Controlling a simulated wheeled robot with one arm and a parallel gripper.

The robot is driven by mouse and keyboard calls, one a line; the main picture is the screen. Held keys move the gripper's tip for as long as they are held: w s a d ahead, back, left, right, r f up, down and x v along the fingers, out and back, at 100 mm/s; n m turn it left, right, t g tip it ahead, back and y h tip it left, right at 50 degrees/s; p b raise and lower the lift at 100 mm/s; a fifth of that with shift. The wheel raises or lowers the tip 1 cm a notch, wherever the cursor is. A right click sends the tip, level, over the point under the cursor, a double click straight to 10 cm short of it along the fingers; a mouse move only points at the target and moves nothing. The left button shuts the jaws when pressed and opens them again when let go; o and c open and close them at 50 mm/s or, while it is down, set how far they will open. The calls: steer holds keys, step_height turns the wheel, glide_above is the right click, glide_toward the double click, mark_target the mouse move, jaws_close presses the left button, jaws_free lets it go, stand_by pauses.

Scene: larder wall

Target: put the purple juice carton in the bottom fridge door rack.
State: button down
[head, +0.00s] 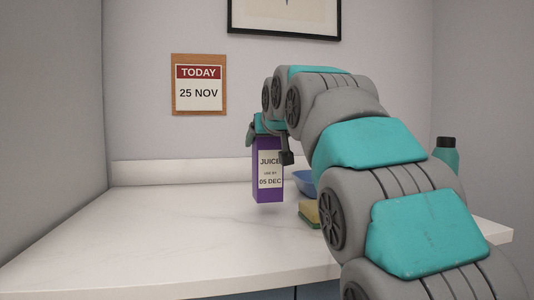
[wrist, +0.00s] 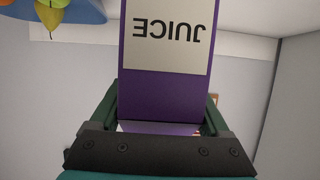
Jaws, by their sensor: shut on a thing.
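The purple juice carton (head: 268,192) is upright above the white counter in the head view, with a label reading JUICE, use by 05 DEC. My gripper (head: 268,138) is shut on its upper part from above. The carton's base seems to hang just clear of the counter. In the wrist view the carton (wrist: 165,98) fills the middle between the two fingers of my gripper (wrist: 165,120), its label upside down. The fridge and its door racks are not in view.
The white counter (head: 150,220) is clear on the left. A blue bowl (head: 304,182), a yellow-green sponge (head: 309,212) and a teal bottle (head: 447,153) stand to the right, partly behind my arm. A wall calendar (head: 199,85) reads 25 NOV.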

steer(key=shift+w, duration=1.6)
steer(key=shift+f, duration=1.85)
jaws_free()
steer(key=shift+f, duration=0.1)
